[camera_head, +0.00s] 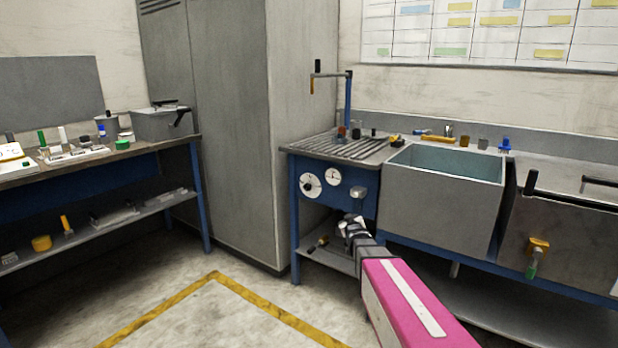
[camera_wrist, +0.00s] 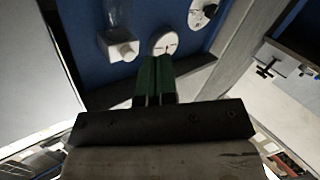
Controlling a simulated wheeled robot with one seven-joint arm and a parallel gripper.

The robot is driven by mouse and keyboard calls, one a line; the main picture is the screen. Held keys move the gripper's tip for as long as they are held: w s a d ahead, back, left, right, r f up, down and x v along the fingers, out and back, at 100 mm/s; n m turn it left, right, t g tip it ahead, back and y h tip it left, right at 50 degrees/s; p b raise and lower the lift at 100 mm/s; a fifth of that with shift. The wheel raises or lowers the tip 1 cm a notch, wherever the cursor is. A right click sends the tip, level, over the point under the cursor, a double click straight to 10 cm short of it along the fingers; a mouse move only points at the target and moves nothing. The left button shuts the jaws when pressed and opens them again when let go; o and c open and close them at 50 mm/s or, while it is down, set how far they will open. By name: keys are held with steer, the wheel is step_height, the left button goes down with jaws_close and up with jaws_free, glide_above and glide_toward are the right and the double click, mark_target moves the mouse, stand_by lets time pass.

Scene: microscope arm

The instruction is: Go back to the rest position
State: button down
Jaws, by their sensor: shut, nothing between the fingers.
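My gripper (camera_head: 352,222) is in front of the blue panel (camera_head: 365,208) of the workbench, low and below the bench top. In the wrist view its green fingers (camera_wrist: 155,70) are together and hold nothing. They point towards the blue panel (camera_wrist: 75,25) and its round white dial (camera_wrist: 165,44); I cannot tell how far off the panel is. A grey fitting (camera_head: 358,192) sticks out from the panel just above my gripper. A pale block-like fitting (camera_wrist: 122,50) shows left of the fingers in the wrist view.
A grey sink (camera_head: 440,210) stands right of the panel, and a tall grey cabinet (camera_head: 235,130) left of it. A blue post (camera_head: 348,100) with a side arm rises from the bench. Floor inside the yellow line (camera_head: 165,315) is clear.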

steer(key=s+f+m+g, duration=0.1)
steer(key=s+f+g, duration=0.3)
steer(key=s, duration=0.6)
steer(key=s+f+m+g, duration=0.2)
steer(key=s+f+g, duration=0.2)
steer(key=s+g, duration=0.3)
steer(key=s+f+m+g, duration=0.1)
steer(key=s+f+g, duration=0.3)
steer(key=s, duration=1.1)
steer(key=shift+a+f+m+g, duration=0.2)
steer(key=shift+f+m+g, duration=0.15)
steer(key=shift+g, duration=0.65)
